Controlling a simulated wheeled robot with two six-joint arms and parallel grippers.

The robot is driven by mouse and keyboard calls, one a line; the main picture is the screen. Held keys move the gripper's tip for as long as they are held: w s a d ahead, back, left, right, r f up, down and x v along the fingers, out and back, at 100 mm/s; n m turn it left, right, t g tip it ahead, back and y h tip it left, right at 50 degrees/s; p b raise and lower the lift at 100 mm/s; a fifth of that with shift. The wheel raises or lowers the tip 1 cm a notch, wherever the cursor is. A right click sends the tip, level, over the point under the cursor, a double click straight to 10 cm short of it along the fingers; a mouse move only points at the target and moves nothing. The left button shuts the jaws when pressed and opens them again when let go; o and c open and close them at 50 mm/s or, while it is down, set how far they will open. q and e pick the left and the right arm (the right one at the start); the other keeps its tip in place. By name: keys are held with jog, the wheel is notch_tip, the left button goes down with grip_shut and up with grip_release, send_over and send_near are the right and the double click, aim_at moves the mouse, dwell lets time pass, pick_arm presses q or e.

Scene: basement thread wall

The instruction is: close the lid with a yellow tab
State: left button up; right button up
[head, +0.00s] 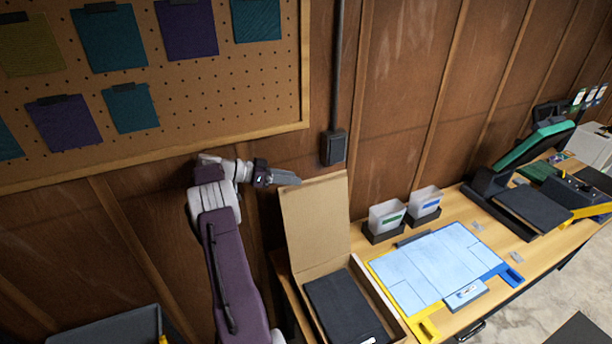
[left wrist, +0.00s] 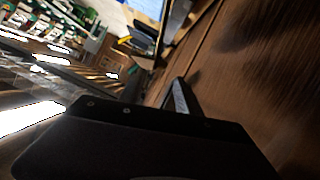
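An open cardboard box (head: 366,283) stands at the left end of the wooden table with folded dark cloth inside. Its lid (head: 315,218) stands raised at the back, leaning near the wall. I see no yellow tab on this lid. My left gripper (head: 288,179) is beside the lid's upper left corner, apparently shut, with nothing visible in it. I cannot tell whether it touches the lid. In the left wrist view the fingers (left wrist: 180,97) show as one narrow dark shape. My right gripper is not in view.
A blue board with yellow corners (head: 440,265) lies right of the box, with two white bins (head: 388,216) behind it. A press with a raised green-edged top (head: 530,145) stands farther right. A pegboard (head: 210,95) hangs above my left arm. A dark container (head: 110,328) is at lower left.

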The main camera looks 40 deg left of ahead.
pick_arm(q)
jog(key=p+x, duration=0.2)
jog(key=x, duration=0.3)
jog(key=shift+w+d, duration=0.25)
jog(key=shift+w, duration=0.05)
jog(key=shift+a, duration=0.1)
jog(key=c, duration=0.9)
grip_shut()
jog(key=shift+r, duration=0.1)
